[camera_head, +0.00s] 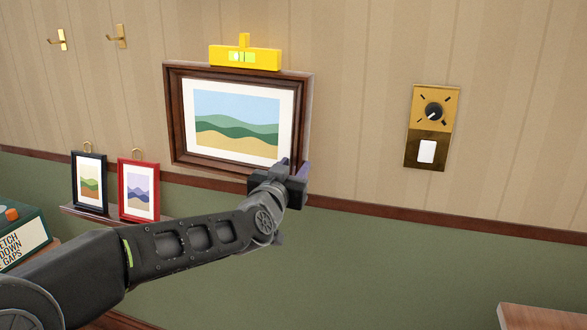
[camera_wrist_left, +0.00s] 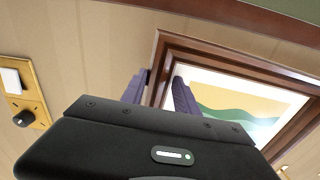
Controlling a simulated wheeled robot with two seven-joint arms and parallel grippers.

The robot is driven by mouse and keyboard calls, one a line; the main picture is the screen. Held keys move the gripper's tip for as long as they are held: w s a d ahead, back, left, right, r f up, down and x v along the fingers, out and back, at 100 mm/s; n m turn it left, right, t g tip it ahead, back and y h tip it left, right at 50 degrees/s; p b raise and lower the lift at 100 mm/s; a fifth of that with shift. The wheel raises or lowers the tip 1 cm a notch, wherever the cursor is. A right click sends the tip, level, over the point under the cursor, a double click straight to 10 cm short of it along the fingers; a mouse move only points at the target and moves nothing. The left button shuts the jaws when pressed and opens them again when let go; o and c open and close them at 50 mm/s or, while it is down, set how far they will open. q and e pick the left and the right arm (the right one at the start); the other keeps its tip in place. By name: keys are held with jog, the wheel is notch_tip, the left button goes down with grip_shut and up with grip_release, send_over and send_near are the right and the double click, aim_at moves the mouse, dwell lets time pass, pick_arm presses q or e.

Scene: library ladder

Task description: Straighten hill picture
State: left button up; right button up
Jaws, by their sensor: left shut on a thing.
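The hill picture (camera_head: 238,125) hangs on the striped wall in a dark brown wooden frame, with green hills under a blue sky. A yellow spirit level (camera_head: 245,57) with a lit green vial sits on its top edge; I cannot read the bubble. My left gripper (camera_head: 294,167) is shut on the frame's lower right corner. In the left wrist view, the purple fingers (camera_wrist_left: 164,82) lie either side of the frame's edge, with the hill picture (camera_wrist_left: 240,108) beyond. My right gripper is out of view.
A brass plate (camera_head: 432,127) with a dial and white switch is right of the picture. Two small framed pictures, black (camera_head: 89,184) and red (camera_head: 138,190), stand on a ledge at left. Brass hooks (camera_head: 118,37) are above. A green box (camera_head: 22,240) is at far left.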

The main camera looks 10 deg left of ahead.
pick_arm(q)
grip_shut()
dwell(0.7)
